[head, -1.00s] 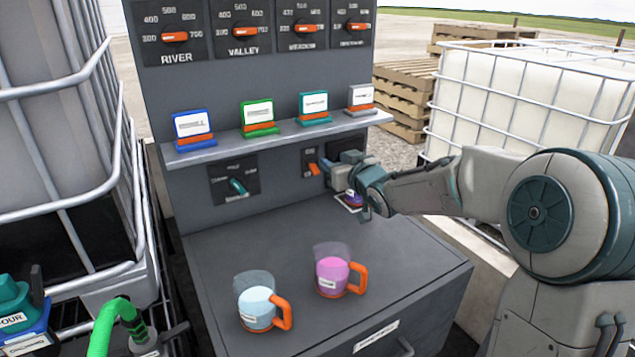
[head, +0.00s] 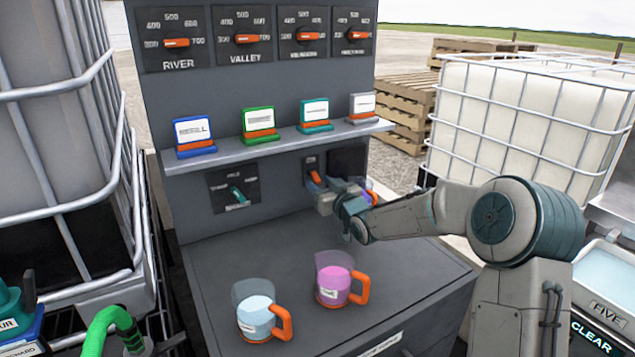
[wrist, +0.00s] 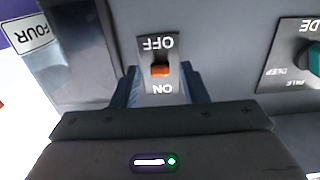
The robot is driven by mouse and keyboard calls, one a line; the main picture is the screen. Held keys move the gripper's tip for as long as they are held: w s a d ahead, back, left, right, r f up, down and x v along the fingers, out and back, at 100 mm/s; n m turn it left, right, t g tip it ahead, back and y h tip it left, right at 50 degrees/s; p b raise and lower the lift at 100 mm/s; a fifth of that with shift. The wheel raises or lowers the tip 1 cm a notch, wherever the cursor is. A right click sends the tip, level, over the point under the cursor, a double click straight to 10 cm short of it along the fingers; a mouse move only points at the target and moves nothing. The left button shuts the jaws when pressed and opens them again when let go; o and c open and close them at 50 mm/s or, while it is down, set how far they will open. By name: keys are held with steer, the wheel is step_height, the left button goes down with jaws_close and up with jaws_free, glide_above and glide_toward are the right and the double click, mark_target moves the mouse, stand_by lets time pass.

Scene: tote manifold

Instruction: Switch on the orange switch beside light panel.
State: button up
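The orange switch (head: 314,177) sits on a small dark plate on the grey cabinet's back wall, left of the dark light panel (head: 349,161). In the wrist view the switch lever (wrist: 160,71) lies between the upside-down words OFF above and ON below. I cannot tell for certain which way it is set. My gripper (head: 323,199) is just below and in front of the switch. In the wrist view my gripper's fingers (wrist: 162,90) are apart, one on each side of the plate's lower part, with nothing held. Contact with the switch cannot be made out. The light panel also shows (wrist: 80,62) there, dark.
A teal selector knob (head: 238,194) is on the wall left of the switch. A shelf (head: 270,143) with several label blocks runs above. Blue (head: 256,318) and pink (head: 333,287) jugs stand on the counter. Another orange-handled container (head: 371,193) is partly hidden behind my gripper.

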steer(key=shift+x, duration=1.15)
jaws_close()
